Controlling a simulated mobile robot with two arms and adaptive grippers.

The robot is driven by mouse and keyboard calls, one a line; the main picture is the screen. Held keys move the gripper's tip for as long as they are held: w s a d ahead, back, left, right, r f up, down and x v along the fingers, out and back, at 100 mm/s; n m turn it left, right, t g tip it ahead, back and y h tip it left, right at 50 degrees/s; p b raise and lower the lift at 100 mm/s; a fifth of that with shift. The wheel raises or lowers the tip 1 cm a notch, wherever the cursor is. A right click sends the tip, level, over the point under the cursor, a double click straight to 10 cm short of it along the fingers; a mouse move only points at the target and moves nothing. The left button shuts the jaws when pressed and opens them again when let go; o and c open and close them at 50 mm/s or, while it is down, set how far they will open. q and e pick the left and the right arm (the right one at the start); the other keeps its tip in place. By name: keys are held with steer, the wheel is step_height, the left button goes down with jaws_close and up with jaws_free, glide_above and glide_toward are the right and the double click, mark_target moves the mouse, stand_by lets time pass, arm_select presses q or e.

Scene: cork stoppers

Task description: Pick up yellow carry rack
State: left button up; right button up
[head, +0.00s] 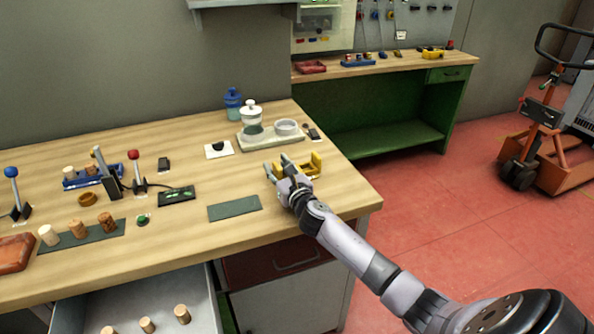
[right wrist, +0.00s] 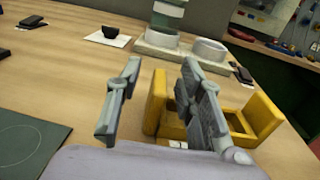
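The yellow carry rack (head: 317,164) stands on the right part of the wooden workbench, partly hidden behind my right gripper in the head view. In the right wrist view the yellow carry rack (right wrist: 265,115) has an upright wall at each end and a low middle with compartments. My right gripper (head: 277,165) is open at the rack's left end. In the right wrist view the fingers of the right gripper (right wrist: 160,75) are spread, with the rack's left wall showing between them. The right finger hides part of the rack's middle. I cannot tell whether either finger touches it. My left gripper is not in view.
Behind the rack stands a pale base (head: 270,138) with a jar and a round dish. A dark green mat (head: 234,208) lies left of my right gripper. Cork stoppers (head: 77,229) stand on a strip at the left. An open drawer (head: 150,300) juts from the bench front.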

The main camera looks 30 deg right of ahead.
steer(key=shift+w, duration=0.35)
steer(key=shift+s, duration=0.1)
steer(key=shift+c, duration=0.4)
jaws_close()
